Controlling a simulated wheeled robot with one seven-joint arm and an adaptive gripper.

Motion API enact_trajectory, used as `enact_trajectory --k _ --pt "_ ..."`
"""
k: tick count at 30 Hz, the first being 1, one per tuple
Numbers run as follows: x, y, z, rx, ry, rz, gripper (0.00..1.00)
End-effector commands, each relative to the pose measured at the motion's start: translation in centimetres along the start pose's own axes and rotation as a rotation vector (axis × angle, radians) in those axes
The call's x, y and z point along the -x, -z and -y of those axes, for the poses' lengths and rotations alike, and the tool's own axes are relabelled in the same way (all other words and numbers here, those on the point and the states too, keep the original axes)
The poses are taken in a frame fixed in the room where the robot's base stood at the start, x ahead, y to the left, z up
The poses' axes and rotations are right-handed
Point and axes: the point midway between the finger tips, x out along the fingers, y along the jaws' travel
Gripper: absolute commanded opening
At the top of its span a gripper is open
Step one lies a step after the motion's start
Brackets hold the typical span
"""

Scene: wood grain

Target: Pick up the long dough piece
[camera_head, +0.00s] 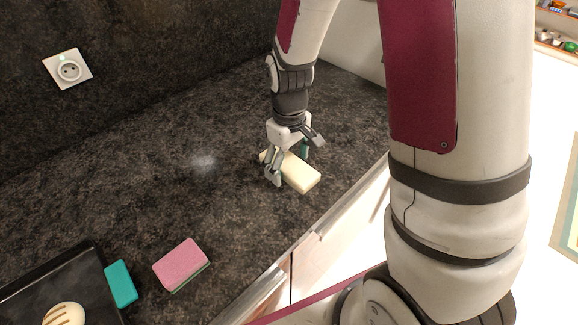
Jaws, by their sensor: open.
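A long, pale cream dough piece (302,177) lies on the dark speckled counter near its front edge, beneath my gripper. My gripper (289,164) points down over the dough piece with its jaws open. One finger shows on the near left side of the dough, and the other shows on its far right side. The gripper hides part of the dough's far left end. I cannot tell whether either finger touches it.
A pink sponge (181,264) and a teal block (121,284) lie at the lower left. A black tray (60,272) there holds a striped round bun (64,314). A socket (68,68) is on the back wall. The counter's middle is clear.

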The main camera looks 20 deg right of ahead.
Motion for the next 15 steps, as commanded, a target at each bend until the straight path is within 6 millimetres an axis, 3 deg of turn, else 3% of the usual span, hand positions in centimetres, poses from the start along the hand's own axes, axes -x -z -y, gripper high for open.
enact_trajectory --k 1,9,15 --pt "0.01 0.0 0.0 0.0 0.0 0.0 0.72" --pt "0.02 0.0 0.0 0.001 0.0 0.0 0.14" --pt "0.06 0.03 -0.01 0.001 0.0 -0.001 0.14"
